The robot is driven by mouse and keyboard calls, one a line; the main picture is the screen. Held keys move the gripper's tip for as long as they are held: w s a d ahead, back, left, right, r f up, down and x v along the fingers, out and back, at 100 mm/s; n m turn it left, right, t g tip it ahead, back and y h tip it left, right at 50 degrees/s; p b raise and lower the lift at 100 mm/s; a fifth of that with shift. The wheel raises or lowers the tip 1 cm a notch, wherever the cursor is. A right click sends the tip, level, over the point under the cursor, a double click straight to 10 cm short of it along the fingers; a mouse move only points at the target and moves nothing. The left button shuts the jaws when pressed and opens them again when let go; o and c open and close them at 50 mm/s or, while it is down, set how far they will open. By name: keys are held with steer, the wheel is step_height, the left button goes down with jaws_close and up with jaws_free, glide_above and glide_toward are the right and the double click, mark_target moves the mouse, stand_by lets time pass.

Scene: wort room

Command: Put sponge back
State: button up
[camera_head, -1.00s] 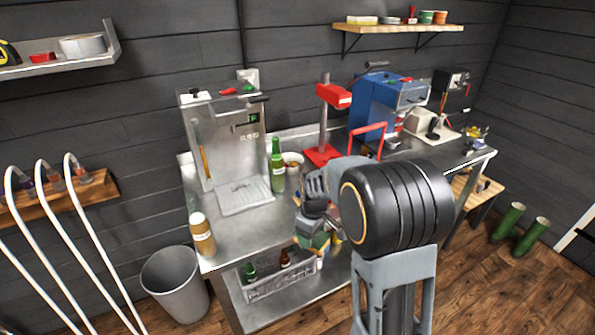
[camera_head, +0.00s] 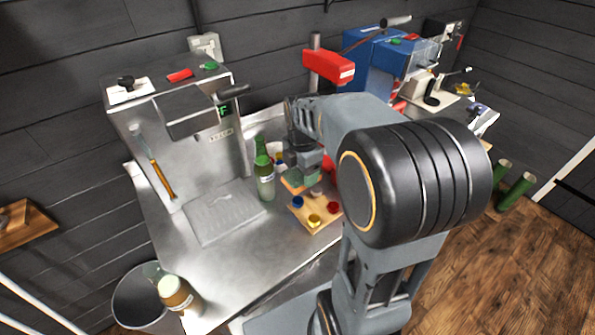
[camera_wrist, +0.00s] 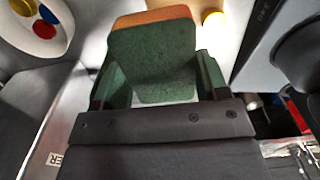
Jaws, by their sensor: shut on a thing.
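The sponge (camera_wrist: 150,62), with a dark green face and an orange layer, is between the fingers of my gripper (camera_wrist: 160,85) in the wrist view. In the head view the sponge (camera_head: 293,183) shows as a green and orange block below my gripper (camera_head: 303,165), over the steel counter. It is just right of a green bottle (camera_head: 265,178) and at the back edge of a small wooden board (camera_head: 316,217) with blue, yellow and red caps. I cannot tell whether it touches the board. My arm hides the counter to the right.
A steel machine (camera_head: 165,125) with a flat drip tray (camera_head: 222,213) stands left. A red-headed stand (camera_head: 328,66) and a blue machine (camera_head: 370,55) are behind my arm. The front counter is clear.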

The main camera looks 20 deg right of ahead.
steer(key=w+d+f, duration=0.1)
steer(key=w+f, duration=0.1)
steer(key=w+d+f+p, duration=0.1)
steer(key=w+f, duration=0.2)
steer(key=w+d+f, duration=0.1)
steer(key=w+f, duration=0.1)
steer(key=w, duration=0.1)
steer(key=shift+w+d+f+p, duration=0.1)
steer(key=shift+d+f+p, duration=0.1)
steer(key=shift+p, duration=0.1)
steer(key=shift+w+f, duration=0.1)
steer(key=shift+f, duration=1.6)
steer(key=shift+f, duration=0.15)
steer(key=o, duration=0.9)
